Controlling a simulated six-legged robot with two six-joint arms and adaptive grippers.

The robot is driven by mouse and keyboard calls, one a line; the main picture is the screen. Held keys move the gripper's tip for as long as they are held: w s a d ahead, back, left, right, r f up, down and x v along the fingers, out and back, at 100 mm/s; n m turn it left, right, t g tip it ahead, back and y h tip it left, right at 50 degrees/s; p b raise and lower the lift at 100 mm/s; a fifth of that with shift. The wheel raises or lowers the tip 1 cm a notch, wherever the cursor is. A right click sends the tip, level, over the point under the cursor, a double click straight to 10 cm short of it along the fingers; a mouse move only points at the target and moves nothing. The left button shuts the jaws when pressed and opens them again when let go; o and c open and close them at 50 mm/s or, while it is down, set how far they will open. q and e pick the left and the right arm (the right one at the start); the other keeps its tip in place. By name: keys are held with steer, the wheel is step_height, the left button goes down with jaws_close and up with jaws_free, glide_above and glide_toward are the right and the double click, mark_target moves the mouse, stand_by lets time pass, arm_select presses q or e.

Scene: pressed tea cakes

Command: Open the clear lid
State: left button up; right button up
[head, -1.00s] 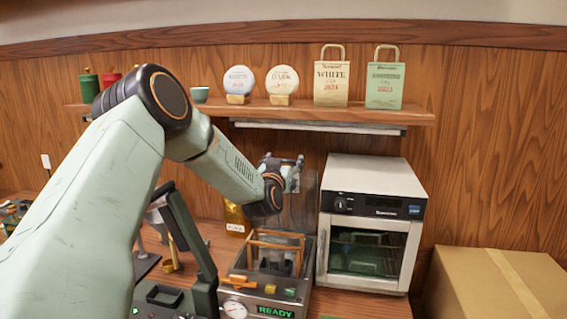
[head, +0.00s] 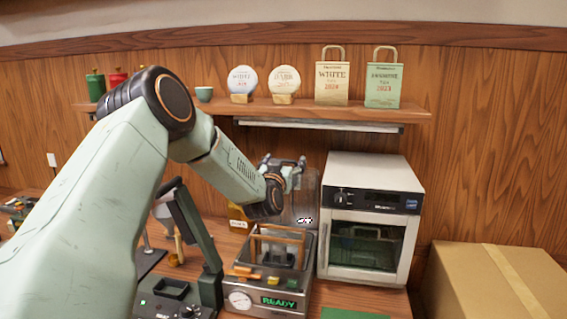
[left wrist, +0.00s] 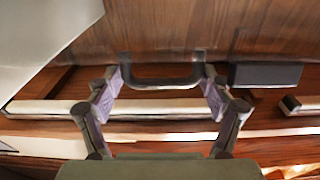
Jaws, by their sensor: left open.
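The clear lid (head: 306,190) stands upright at the back of the steel machine (head: 262,304), which has a gauge and a green READY display. A wooden frame (head: 262,240) shows inside the machine's open top. My left gripper (head: 283,163) is at the lid's upper edge, its fingers apart. In the left wrist view, the lid's dark handle (left wrist: 165,83) lies between the two spread fingers of my left gripper (left wrist: 160,92). Whether a finger touches the handle I cannot tell. My right gripper does not show.
A white oven (head: 372,220) stands close to the right of the lid. A shelf (head: 370,111) with tea cakes and bags runs above. A cardboard box (head: 500,285) is at the right. A green mat (head: 352,314) lies in front of the oven.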

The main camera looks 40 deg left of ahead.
arm_select(q)
steer(key=shift+s, duration=0.1)
steer(key=shift+s+d, duration=0.1)
steer(key=shift+s, duration=0.15)
steer(key=v, duration=1.1)
steer(key=shift+d+f, duration=0.1)
stand_by(0.4)
steer(key=x, duration=1.2)
steer(key=shift+s, duration=0.1)
steer(key=shift+s+d, duration=0.1)
steer(key=shift+s, duration=0.05)
